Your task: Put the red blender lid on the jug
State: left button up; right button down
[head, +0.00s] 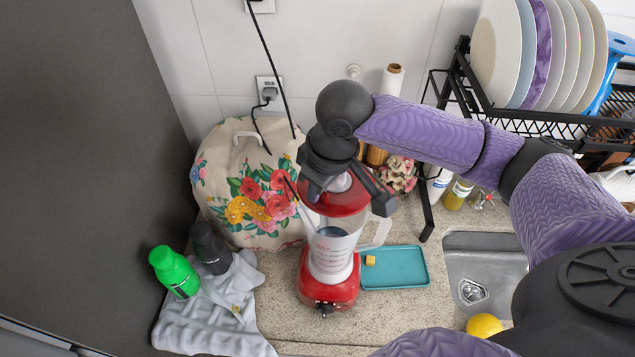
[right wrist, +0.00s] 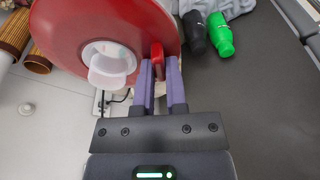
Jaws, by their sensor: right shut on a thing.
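The clear jug (head: 335,245) stands upright on the red blender base (head: 328,285), with its handle on the right. The red blender lid (head: 345,204) is over the jug's mouth in the head view. I cannot tell whether it touches the rim. My right gripper (head: 345,186) is above the jug. In the right wrist view, my right gripper (right wrist: 160,62) is shut on the red tab at the edge of the lid (right wrist: 85,25), which has a pale cap in its middle. The lid hides the jug there. My left gripper is not in view.
A flowered cover (head: 225,180) stands behind and left of the blender. A green bottle (head: 174,270) and a dark bottle (head: 211,248) are on a grey cloth (head: 215,318). A teal tray (head: 405,268) and the sink (head: 485,265) are right. A dish rack (head: 490,118) stands behind.

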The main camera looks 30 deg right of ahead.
aim_at(320, 200)
jog(key=shift+s+r, duration=0.1)
jog(key=shift+s, duration=0.15)
jog(key=shift+r+p, duration=0.15)
jog(key=shift+p, duration=0.6)
jog(key=x, duration=0.1)
jog(key=b+x, duration=0.1)
jog(key=x, duration=0.1)
jog(key=shift+s+d+f, duration=0.15)
jog(key=shift+s+f, duration=0.1)
jog(key=shift+f, duration=0.55)
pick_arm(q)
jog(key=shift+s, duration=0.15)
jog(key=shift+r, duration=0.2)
pick_arm(e)
jog(key=shift+r, duration=0.1)
jog(key=shift+p, duration=0.3)
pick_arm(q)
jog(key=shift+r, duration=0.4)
